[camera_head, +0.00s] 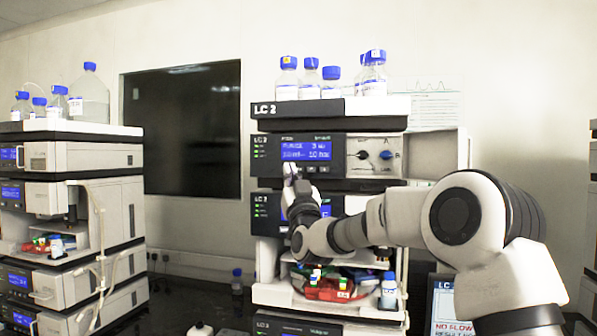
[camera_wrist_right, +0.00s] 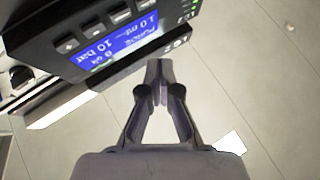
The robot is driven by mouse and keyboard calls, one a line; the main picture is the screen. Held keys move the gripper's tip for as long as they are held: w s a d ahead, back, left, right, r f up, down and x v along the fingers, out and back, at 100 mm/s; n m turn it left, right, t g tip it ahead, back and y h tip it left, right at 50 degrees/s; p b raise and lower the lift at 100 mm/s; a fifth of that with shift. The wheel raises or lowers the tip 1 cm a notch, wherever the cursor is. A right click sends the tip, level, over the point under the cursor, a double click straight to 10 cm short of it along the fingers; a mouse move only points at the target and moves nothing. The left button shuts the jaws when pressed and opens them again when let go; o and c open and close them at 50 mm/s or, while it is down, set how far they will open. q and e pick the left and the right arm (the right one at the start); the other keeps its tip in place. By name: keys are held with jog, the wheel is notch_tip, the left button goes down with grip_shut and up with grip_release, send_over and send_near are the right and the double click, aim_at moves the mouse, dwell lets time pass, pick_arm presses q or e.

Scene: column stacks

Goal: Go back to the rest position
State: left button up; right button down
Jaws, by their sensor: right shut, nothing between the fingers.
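My right gripper (camera_head: 290,170) is raised in front of the LC 2 stack, near the lower left of its upper pump module (camera_head: 345,150). In the right wrist view the gripper (camera_wrist_right: 158,64) is shut and its fingertips meet with nothing between them. The pump module's blue display (camera_wrist_right: 125,45) shows close beyond the fingertips, with purge, flow and bar text. The module's buttons (camera_wrist_right: 93,27) lie beside that display. I cannot tell whether the fingertips touch the panel. My right arm (camera_head: 400,215) reaches in from the right, bent at the elbow. My left gripper is not in view.
A second column stack (camera_head: 110,155) stands at the left. Blue-capped bottles (camera_head: 311,80) stand on top of the LC 2 stack. A red vial tray (camera_head: 328,290) and a bottle (camera_head: 389,292) sit in its lower bay. A result screen (camera_head: 452,303) stands near my right arm.

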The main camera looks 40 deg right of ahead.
dwell(0.3)
